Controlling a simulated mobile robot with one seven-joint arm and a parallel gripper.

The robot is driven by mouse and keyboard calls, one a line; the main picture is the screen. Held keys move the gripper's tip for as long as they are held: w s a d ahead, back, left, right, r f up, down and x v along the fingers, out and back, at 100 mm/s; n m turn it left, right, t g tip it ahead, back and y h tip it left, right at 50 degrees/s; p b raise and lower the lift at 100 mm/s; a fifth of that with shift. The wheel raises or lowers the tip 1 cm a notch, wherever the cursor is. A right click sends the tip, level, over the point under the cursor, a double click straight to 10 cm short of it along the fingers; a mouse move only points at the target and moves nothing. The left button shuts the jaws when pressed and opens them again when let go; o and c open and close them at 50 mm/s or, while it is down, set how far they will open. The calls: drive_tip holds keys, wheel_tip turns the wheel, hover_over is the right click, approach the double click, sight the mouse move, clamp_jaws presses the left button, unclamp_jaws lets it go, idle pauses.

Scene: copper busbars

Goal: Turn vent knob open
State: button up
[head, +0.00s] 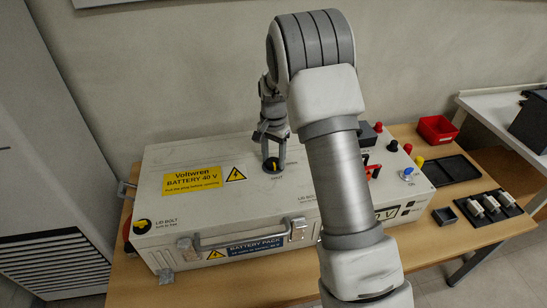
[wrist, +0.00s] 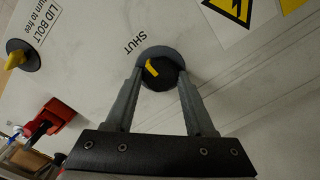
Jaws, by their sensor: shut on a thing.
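The vent knob (head: 272,164) is a round black knob with a yellow pointer, on top of the white battery box (head: 158,205). In the wrist view the knob (wrist: 158,72) sits between my two fingers, and its yellow pointer lies near the printed word SHUT. My gripper (head: 273,160) comes down on the knob from above and is shut on it. It also shows in the wrist view (wrist: 160,84), with one finger on each side of the knob. My arm hides part of the box's right side in the head view.
A lid bolt knob (head: 142,226) with yellow marking sits at the box's front left corner. A red part (wrist: 52,117) shows beside the left finger.

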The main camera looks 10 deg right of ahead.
clamp_jaws()
drive_tip(key=shift+n, duration=0.4)
drive_tip(key=n, duration=0.3)
drive_tip(key=shift+r+n+p, duration=0.1)
drive_tip(key=shift+n+p, duration=0.3)
drive_tip(key=n, duration=0.4)
drive_tip(key=shift+n+p, duration=0.3)
drive_tip(key=shift+p, duration=0.05)
drive_tip(key=n, duration=0.4)
drive_tip(key=shift+a+p, duration=0.1)
drive_tip(key=shift+p, duration=0.3)
drive_tip(key=n, duration=0.4)
drive_tip(key=shift+n+p, duration=0.3)
drive_tip(key=shift+p, duration=0.1)
